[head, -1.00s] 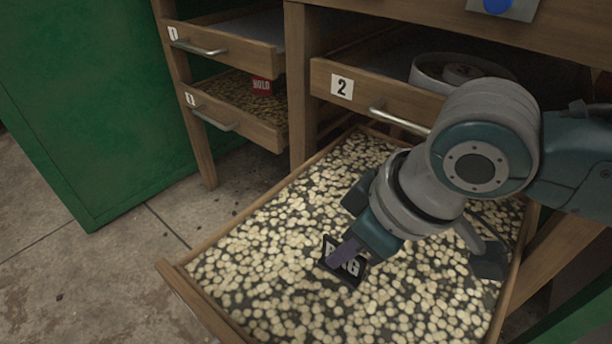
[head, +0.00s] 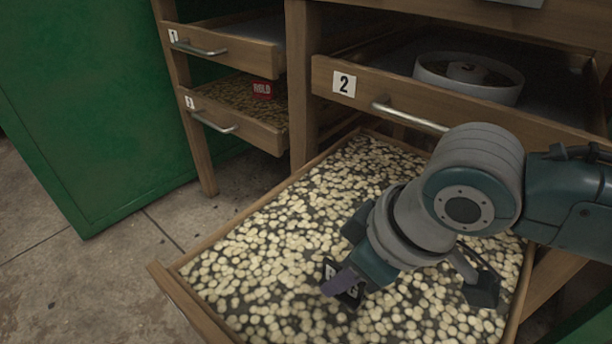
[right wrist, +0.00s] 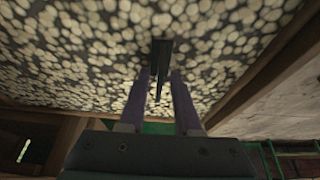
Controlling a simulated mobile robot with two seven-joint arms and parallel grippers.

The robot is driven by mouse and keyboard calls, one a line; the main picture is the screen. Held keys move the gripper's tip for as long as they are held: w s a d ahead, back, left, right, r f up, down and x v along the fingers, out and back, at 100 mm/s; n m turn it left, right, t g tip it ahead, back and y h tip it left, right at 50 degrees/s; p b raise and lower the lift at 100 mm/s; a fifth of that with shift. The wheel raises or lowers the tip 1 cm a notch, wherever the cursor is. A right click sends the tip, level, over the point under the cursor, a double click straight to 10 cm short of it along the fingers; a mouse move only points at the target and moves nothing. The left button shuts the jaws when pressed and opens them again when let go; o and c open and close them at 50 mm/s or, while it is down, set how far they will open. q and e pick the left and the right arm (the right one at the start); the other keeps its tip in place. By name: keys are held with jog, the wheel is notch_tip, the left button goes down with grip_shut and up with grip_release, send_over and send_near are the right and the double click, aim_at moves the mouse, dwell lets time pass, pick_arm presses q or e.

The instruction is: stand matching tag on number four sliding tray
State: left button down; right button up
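The pulled-out sliding tray (head: 165,285) is filled with pale round beans; its front number is not visible. A small black tag (head: 352,293) with light lettering stands in the beans, its lettering mostly covered by a finger. In the right wrist view the tag (right wrist: 161,62) shows edge-on as a thin dark plate. My right gripper (head: 345,282) is low over the tray. In the right wrist view its fingers (right wrist: 160,88) stand apart on either side of the tag, with gaps between. My left gripper is not in view.
Drawer 2 (head: 330,88), holding a round grey dish (head: 468,92), sits above the tray. Drawer 1 (head: 225,45) and drawer 3 (head: 240,128), with a red HOLD tag (head: 262,89), are at left. A green cabinet (head: 80,110) stands further left, with open floor below.

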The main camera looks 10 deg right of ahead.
jog(key=shift+r, duration=0.35)
jog(key=p+v, duration=0.8)
jog(key=v, duration=0.3)
jog(key=s+a+r+m, duration=0.1)
jog(key=s+a+r, duration=0.2)
jog(key=s+a, duration=0.15)
jog(key=s+d+m+h, duration=0.1)
jog(key=s+d, duration=0.2)
jog(key=s+d+m, duration=0.2)
jog(key=s+d, duration=0.1)
jog(key=s+d+r+m+h, duration=0.1)
jog(key=s+d, duration=0.2)
jog(key=d, duration=0.1)
jog(key=shift+m+h, duration=0.3)
